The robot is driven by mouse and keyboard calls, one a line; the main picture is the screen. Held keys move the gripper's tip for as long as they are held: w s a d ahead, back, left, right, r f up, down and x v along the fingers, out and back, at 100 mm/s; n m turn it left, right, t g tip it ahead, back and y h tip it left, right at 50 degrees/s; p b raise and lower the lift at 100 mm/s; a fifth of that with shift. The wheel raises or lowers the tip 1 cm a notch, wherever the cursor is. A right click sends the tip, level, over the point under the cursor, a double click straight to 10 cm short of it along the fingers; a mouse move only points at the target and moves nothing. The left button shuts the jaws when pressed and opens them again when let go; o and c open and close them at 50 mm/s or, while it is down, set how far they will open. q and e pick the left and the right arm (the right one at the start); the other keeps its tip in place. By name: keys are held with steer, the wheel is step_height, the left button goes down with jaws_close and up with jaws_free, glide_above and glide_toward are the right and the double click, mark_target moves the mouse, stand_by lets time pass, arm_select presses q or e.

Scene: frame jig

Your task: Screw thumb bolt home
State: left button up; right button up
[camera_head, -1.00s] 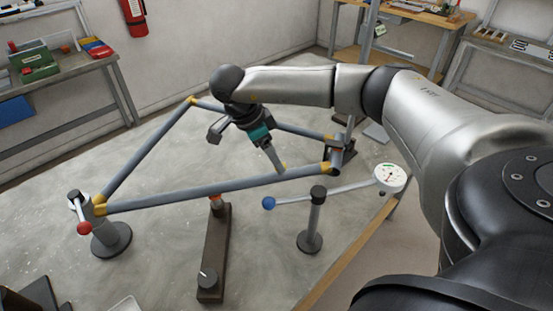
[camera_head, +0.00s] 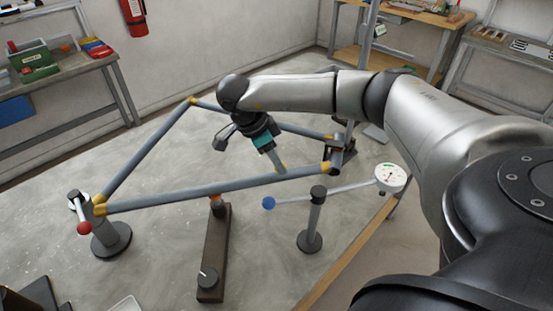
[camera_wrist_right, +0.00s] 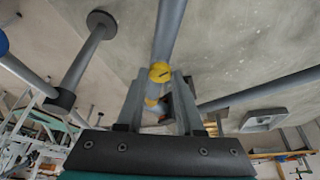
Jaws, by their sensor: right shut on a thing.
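My right gripper (camera_head: 281,167) reaches down to the far side of the front tube of the grey frame (camera_head: 200,190), towards its right end. The frame has yellow corners and rests on stands. My left gripper is not in view.
A dial gauge (camera_head: 390,178) stands right of the frame, near a blue-ended lever (camera_head: 268,203) on a post. A red-ended clamp (camera_head: 84,228) is at the front left corner. A dark bar fixture (camera_head: 212,255) lies in front. Workbenches line the back.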

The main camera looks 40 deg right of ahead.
jaws_close()
steer(key=shift+m, duration=0.4)
